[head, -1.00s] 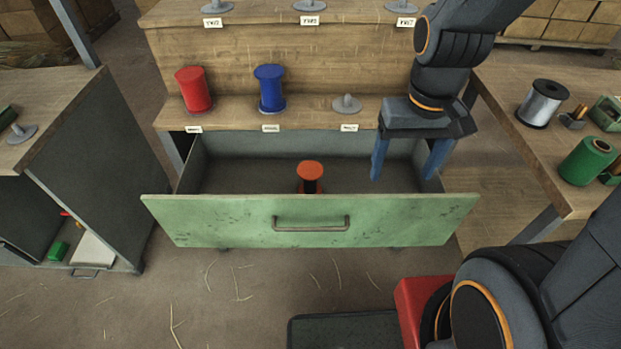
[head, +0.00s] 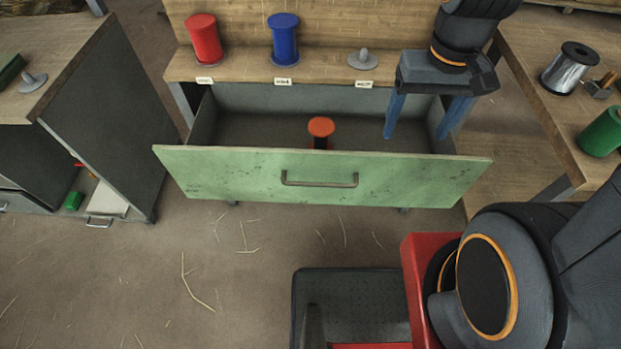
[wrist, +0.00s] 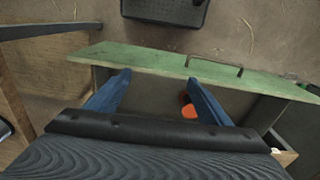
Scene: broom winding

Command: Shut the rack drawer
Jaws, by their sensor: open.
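The rack drawer (head: 230,178) is pulled out, with a green front panel and a grey bar handle (head: 320,181). An orange-ended spool (head: 321,127) stands inside it. My gripper (head: 422,136) is open and empty over the right part of the drawer, behind the front panel and apart from the handle. In the wrist view, my gripper's blue fingers (wrist: 155,95) point toward the green front panel (wrist: 160,60). The spool (wrist: 188,108) shows partly behind the right finger there, and the handle (wrist: 215,65) is on the panel's far side.
A red spool (head: 205,40) and a blue spool (head: 284,40) stand on the rack shelf above, beside an empty grey peg (head: 362,60). A table at right holds a silver spool (head: 570,68) and a green spool (head: 602,132). Straw-strewn floor lies open in front of the drawer.

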